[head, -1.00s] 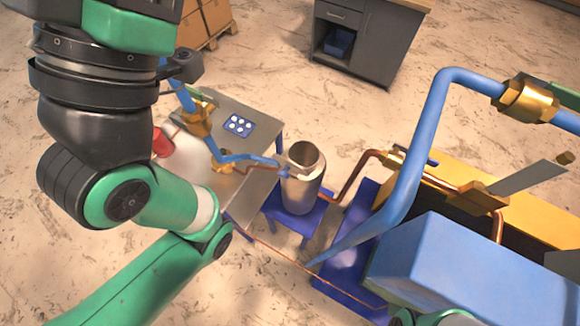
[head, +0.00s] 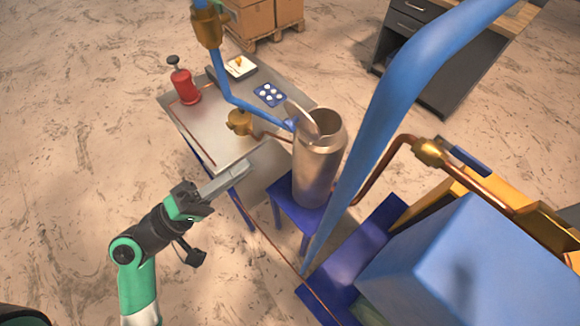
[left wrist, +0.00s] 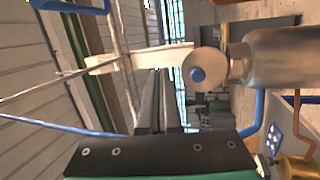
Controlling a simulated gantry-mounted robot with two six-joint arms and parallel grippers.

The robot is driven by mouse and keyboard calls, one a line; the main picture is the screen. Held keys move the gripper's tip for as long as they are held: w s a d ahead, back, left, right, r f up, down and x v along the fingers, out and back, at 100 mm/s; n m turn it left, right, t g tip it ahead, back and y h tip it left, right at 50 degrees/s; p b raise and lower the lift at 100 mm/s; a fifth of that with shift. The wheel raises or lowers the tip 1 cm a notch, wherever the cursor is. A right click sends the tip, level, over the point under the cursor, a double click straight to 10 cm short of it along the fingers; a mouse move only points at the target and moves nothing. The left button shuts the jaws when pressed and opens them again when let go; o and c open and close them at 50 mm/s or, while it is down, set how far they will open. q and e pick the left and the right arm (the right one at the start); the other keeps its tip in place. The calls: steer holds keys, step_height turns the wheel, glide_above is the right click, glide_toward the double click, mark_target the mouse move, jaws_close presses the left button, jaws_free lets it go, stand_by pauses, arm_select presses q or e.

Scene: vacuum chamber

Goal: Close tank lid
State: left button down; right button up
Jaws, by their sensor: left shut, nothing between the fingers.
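The tank (head: 318,175) is a silver metal cylinder standing on a small blue stand. Its round top opening shows in the head view. The lid (head: 301,117) is a thin round plate, raised and tilted at the left side of the opening, so the tank is open. In the left wrist view the lid (left wrist: 213,68) is a pale disc with a blue centre, beside the tank (left wrist: 285,58). My left gripper (head: 247,167) is shut and empty, to the left of the tank and apart from it. Its dark fingers (left wrist: 157,75) point toward the lid's side. My right gripper is out of view.
A metal table (head: 205,135) behind holds a red bottle (head: 182,85), a blue dotted plate (head: 270,94) and a brass fitting (head: 239,122). A thick blue pipe (head: 400,85) passes right of the tank. A large blue box (head: 470,265) stands at lower right. Floor at left is clear.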

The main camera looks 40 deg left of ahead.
arm_select(q)
step_height(320, 180, down, 6)
steer(key=s+a+n+y+b, duration=0.1)
steer(key=s+a+n+y, duration=0.1)
steer(key=n+y, duration=0.1)
steer(key=y+p, duration=0.1)
steer(key=p, duration=0.1)
glide_toward(287, 127)
steer(key=x, duration=0.6)
steer(key=shift+w+r, duration=0.1)
steer(key=shift+w, duration=0.35)
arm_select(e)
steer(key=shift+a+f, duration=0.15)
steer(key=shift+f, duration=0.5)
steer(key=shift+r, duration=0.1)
